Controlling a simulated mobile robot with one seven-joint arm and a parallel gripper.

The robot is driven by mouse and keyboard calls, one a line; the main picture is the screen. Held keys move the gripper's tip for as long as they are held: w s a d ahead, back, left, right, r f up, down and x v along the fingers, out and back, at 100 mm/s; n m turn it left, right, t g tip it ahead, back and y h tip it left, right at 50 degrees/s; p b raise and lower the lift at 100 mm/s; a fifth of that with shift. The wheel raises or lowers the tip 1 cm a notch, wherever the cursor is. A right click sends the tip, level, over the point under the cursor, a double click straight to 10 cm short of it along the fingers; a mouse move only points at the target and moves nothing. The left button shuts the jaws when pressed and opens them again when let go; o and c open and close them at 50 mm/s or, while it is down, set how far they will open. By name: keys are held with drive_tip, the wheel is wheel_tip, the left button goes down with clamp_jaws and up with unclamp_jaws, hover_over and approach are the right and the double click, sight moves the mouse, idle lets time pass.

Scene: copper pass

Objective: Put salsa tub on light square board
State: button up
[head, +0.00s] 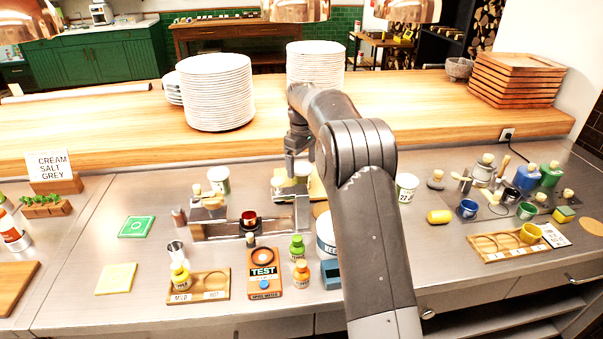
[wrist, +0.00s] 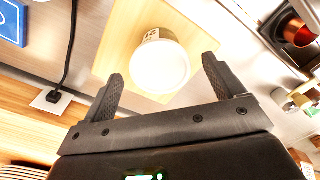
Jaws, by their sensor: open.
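A white round tub (wrist: 160,64) with a small dark-printed label, apparently the salsa tub, is on the light square board (wrist: 112,52) in the wrist view. My gripper (wrist: 162,72) is open, with one finger on each side of the tub and a visible gap on both sides. In the head view my gripper (head: 298,160) points down over the back middle of the steel counter. A strip of the light board (head: 317,188) shows beside my arm there. My arm and gripper hide much of that spot, and I cannot tell the tub apart clearly.
Other white tubs stand left (head: 219,180) and right (head: 406,187) of my arm. A metal scale-like rack (head: 240,228) lies to the left in front. Plate stacks (head: 215,95) stand on the wooden ledge behind. A black cable (wrist: 70,50) runs to a wall socket.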

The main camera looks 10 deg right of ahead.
sight(302, 167)
wheel_tip(302, 167, up, 7)
drive_tip(key=shift+r, duration=0.1)
drive_tip(key=s+d+r+m+t, duration=0.1)
drive_tip(key=s+r+m, duration=0.1)
drive_tip(key=s+r, duration=0.65)
drive_tip(key=s+d+r+m+t, duration=0.1)
drive_tip(key=s+r+m+t, duration=0.15)
drive_tip(key=s, duration=1.05)
drive_tip(key=s+f+m+t, duration=0.1)
drive_tip(key=s+f, duration=0.3)
drive_tip(key=s, duration=0.8)
drive_tip(key=s+d+f+m+t, duration=0.1)
drive_tip(key=s+f+m, duration=0.2)
drive_tip(key=s, duration=0.9)
drive_tip(key=shift+s+f, duration=0.25)
drive_tip(key=shift+f, duration=0.6)
